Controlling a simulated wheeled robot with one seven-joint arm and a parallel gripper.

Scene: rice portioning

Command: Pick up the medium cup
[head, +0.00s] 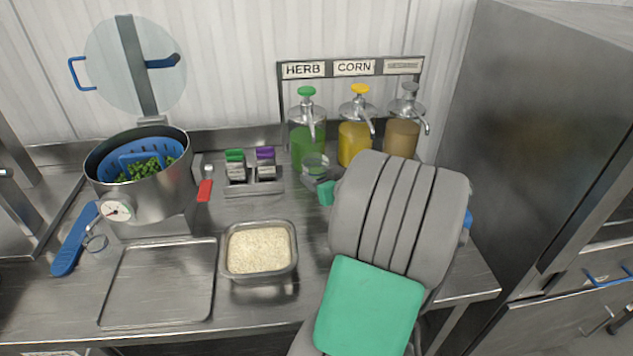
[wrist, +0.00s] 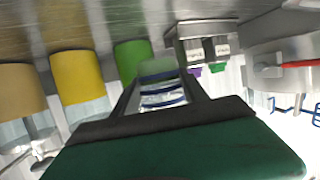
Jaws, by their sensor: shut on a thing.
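The medium cup (head: 314,164) is small and clear and is just in front of the green dispenser in the head view. In the wrist view the clear cup (wrist: 162,94), with dark blue bands, sits between the two fingers. My gripper (wrist: 163,88) is shut on it. In the head view my gripper (head: 324,186) is mostly hidden behind my grey arm, with a bit of green showing beside the cup. I cannot tell whether the cup touches the counter.
Green (head: 307,140), yellow (head: 355,140) and tan (head: 402,137) dispensers stand behind. A holder (head: 253,189) with small packs is left of the cup. A rice pan (head: 258,275), an empty tray (head: 158,290) and a pot (head: 160,199) with a blue strainer are further left.

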